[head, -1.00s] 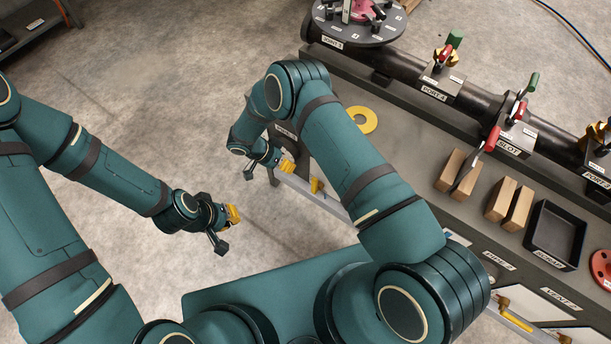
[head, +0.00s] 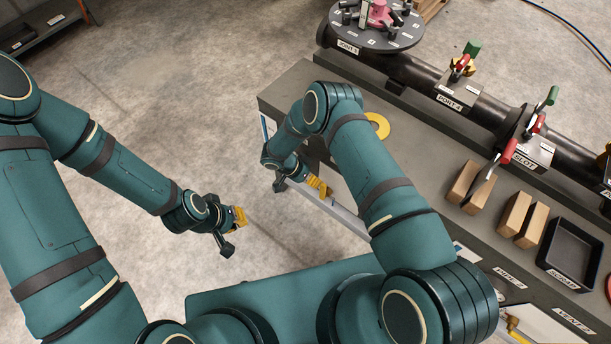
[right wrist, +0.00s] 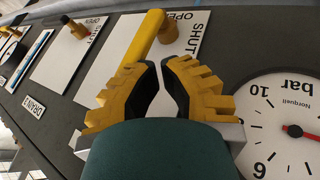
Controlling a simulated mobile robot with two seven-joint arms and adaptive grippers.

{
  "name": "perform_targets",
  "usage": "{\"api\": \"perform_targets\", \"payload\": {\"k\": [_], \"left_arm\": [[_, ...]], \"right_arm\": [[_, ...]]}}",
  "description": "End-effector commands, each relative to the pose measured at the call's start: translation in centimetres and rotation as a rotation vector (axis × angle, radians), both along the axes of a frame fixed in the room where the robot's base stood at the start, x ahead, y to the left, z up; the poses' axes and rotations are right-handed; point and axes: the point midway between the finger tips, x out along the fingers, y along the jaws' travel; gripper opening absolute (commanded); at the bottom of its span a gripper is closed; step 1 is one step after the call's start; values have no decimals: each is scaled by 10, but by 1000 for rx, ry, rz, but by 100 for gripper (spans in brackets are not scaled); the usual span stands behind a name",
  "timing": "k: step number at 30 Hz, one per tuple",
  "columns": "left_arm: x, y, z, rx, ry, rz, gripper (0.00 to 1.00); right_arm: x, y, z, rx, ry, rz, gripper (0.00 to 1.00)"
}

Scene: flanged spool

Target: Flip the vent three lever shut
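A yellow lever (right wrist: 145,38) with a brown-yellow pivot knob (right wrist: 168,31) is on a white plate marked SHUT and OPEN in the right wrist view. No vent number is readable there, so I cannot tell which vent it is. My right gripper (right wrist: 158,66) has its yellow fingers apart, with the tips right at the lever's near end; whether they touch it is unclear. In the head view my right gripper (head: 319,187) is at the bench's front face, hiding that lever. My left gripper (head: 240,217) hangs over the floor, away from the bench; its finger gap is unclear.
A pressure gauge (right wrist: 290,130) sits close to the right of my right gripper. Another lever plate (right wrist: 70,55) is to the left. On the bench are a yellow ring (head: 377,126), wooden blocks (head: 518,215) and a black tray (head: 571,252). Floor around my left gripper is clear.

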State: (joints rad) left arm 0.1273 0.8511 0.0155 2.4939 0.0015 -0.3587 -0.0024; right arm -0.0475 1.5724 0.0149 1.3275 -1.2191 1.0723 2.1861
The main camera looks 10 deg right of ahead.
Motion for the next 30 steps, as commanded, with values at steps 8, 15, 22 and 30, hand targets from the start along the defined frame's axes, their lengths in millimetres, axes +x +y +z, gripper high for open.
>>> {"api": "perform_targets", "payload": {"k": [8, 15, 22, 30], "left_arm": [[1, 0, -2, 0, -1, 0, 0], [0, 0, -2, 0, -1, 0, 0], [0, 0, 2, 0, 0, 0, 0], [-3, 0, 15, -1, 6, -1, 0]], "right_arm": [[-1, -6, -9, 1, -1, -1, 0], [-1, -6, -8, 1, -1, 0, 0], [-3, -8, -5, 20, -26, 3, 0], [-11, -16, 0, 83, -108, 3, 0]]}}
